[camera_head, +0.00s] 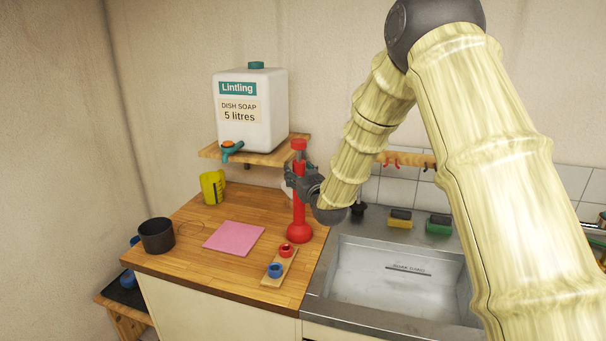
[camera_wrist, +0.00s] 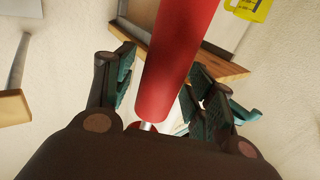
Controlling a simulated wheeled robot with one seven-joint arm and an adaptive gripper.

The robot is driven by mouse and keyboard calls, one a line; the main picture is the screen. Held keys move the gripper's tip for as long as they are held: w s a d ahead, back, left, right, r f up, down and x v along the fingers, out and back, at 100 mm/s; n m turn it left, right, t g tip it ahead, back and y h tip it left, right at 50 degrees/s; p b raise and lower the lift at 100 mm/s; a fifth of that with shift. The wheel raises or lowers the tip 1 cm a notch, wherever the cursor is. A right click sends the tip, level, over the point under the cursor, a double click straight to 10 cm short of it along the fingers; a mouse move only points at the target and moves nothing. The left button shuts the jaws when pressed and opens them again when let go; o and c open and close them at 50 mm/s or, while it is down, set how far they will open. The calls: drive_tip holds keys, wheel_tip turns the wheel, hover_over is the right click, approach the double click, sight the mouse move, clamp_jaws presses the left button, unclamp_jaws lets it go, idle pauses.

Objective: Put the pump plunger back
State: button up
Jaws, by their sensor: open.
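A red pump (camera_head: 299,213) stands upright on the wooden worktop, left of the sink, on a round red base. Its red top piece (camera_head: 299,145) shows above my gripper (camera_head: 302,178). My gripper is open, with its fingers at the pump's upper part. In the wrist view, the pump's red barrel (camera_wrist: 178,55) runs between the two fingers of my gripper (camera_wrist: 165,95). A short silver rod (camera_wrist: 147,126) shows at the barrel's end, with a bit of red beside it. My gripper's body hides the rest. I cannot tell whether the fingers touch the pump.
A small board (camera_head: 270,281) with red and blue pieces lies in front of the pump. A pink cloth (camera_head: 234,239), dark pot (camera_head: 157,235) and yellow jug (camera_head: 213,187) are left. A soap container (camera_head: 264,110) stands on a shelf (camera_head: 208,152) behind. The sink (camera_head: 400,283) is right.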

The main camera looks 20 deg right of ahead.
drive_tip(key=shift+s, duration=0.25)
drive_tip(key=s+b, duration=0.3)
drive_tip(key=s, duration=0.8)
drive_tip(key=shift+s+d, duration=0.25)
drive_tip(key=shift+d, duration=0.1)
drive_tip(key=shift+r, duration=0.15)
